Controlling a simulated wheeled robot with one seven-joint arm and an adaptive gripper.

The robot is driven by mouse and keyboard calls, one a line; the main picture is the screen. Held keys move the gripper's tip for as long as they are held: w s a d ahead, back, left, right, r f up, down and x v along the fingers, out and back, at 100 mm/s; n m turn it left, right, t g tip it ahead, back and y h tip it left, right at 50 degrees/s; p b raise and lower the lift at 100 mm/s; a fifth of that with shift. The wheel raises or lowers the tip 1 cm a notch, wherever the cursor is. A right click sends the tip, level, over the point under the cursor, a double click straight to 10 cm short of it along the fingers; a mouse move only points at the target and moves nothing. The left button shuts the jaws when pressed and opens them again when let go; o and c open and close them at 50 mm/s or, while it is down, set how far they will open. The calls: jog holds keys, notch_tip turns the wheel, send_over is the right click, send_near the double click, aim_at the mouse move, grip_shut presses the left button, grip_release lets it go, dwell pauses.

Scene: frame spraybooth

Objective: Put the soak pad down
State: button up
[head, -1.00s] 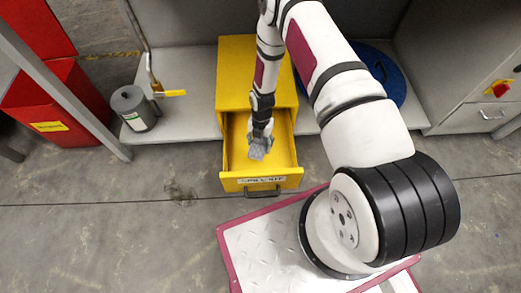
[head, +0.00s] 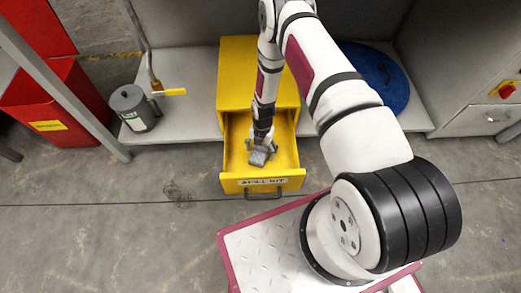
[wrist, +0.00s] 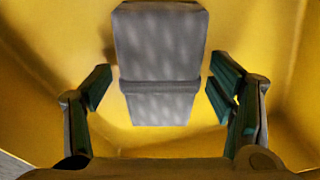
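The grey soak pad (head: 258,157) is inside the open yellow drawer (head: 288,182) marked as a spill kit, and looks to be at its floor. In the wrist view the pad (wrist: 160,45) has a band across it and lies between my two fingers. My gripper (head: 264,143) points down into the drawer, right at the pad. In the wrist view, my gripper (wrist: 160,88) has its fingers spread, with a narrow yellow gap on each side of the pad's lower part. Part of the pad's top is hidden by my gripper in the head view.
A grey canister (head: 131,108) and a red bin (head: 62,108) stand to the left. A blue round lid (head: 392,88) is at the right, behind my arm.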

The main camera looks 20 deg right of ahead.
aim_at(262, 147)
notch_tip(262, 147, up, 12)
jog(key=w+p, duration=0.1)
jog(key=p, duration=0.3)
jog(key=shift+d+p, duration=0.4)
jog(key=shift+d, duration=0.05)
jog(key=shift+r, duration=0.1)
